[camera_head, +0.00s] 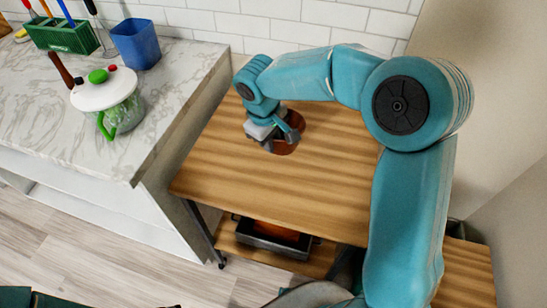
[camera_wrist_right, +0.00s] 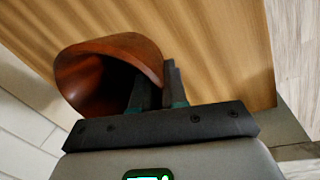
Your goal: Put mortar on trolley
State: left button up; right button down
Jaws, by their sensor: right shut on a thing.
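The mortar is a reddish-brown, round, hollow bowl. In the head view the mortar (camera_head: 290,146) is at the back of the trolley's wooden top (camera_head: 290,185), partly hidden by my right gripper (camera_head: 272,139). In the right wrist view the mortar (camera_wrist_right: 108,62) shows its dark hollow, with the wood grain behind it. My right gripper (camera_wrist_right: 158,92) is shut on the mortar's rim, one finger inside the hollow and one outside. I cannot tell for sure whether the mortar's base touches the wood. My left gripper is not in view.
A marble counter (camera_head: 165,85) stands left of the trolley, bearing a lidded glass pot (camera_head: 105,92), a blue cup (camera_head: 136,43) and a green rack (camera_head: 62,36). A dark tray (camera_head: 272,237) sits on the trolley's lower shelf. The front of the top is clear.

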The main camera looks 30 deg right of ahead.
notch_tip(320, 180, down, 3)
jog(key=shift+a+r, duration=0.1)
jog(key=shift+r, duration=0.1)
notch_tip(320, 180, down, 5)
jog(key=shift+r, duration=0.2)
jog(key=shift+b, duration=0.3)
jog(key=shift+f, duration=0.2)
jog(key=c, duration=1.2)
grip_release()
jog(key=shift+o, duration=0.2)
jog(key=shift+r, duration=0.1)
